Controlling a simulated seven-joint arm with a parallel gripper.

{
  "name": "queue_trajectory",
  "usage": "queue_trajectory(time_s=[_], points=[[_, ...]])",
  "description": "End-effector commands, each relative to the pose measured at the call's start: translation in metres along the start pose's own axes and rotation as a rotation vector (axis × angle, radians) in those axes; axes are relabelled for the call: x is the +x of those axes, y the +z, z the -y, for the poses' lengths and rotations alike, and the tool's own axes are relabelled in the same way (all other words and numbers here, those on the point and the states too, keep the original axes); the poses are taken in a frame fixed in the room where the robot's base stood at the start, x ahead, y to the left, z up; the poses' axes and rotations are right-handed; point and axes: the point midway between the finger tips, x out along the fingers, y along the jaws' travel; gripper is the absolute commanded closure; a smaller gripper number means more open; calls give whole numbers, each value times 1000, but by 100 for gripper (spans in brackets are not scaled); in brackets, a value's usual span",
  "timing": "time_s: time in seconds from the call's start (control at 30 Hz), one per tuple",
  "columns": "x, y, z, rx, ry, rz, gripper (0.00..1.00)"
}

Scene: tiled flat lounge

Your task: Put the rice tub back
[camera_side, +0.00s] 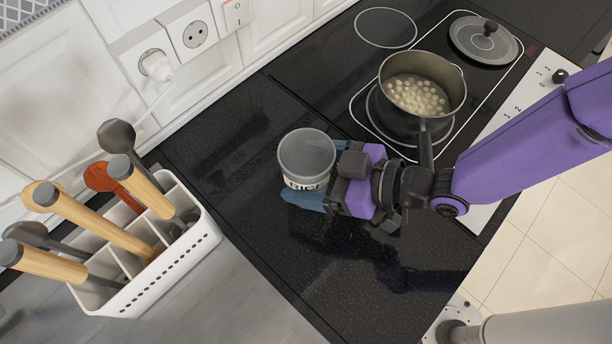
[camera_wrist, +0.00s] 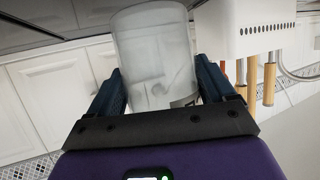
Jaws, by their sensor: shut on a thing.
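The rice tub (camera_side: 306,156) is a clear, round tub with a lettered label near its bottom. It is over the black counter, left of the stove, and looks about upright; I cannot tell if its base touches the counter. My gripper (camera_side: 314,174) reaches it from the right and is shut on it, one blue finger on each side. In the wrist view the tub (camera_wrist: 155,55) stands between the two dark fingers (camera_wrist: 158,85). The tub looks empty from above.
A white utensil holder (camera_side: 185,262) with several wooden-handled tools stands at the left. A pot (camera_side: 440,92) of whitish round pieces sits on the stove, its handle close to my arm. A lid (camera_side: 483,45) lies behind it. Dark counter is clear in front of the tub.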

Motion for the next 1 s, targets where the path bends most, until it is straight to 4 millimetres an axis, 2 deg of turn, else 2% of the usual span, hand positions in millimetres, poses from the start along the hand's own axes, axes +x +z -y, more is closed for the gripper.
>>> queue_trajectory(time_s=[0.17,0.5,0.93,0.97,1.0], points=[[9,5,0,0,-1,0,54],[24,34,-1,-1,-1,1,54],[25,38,-1,0,-1,-1,54],[25,38,-1,0,-1,-1,7],[25,38,-1,0,-1,0,0]])
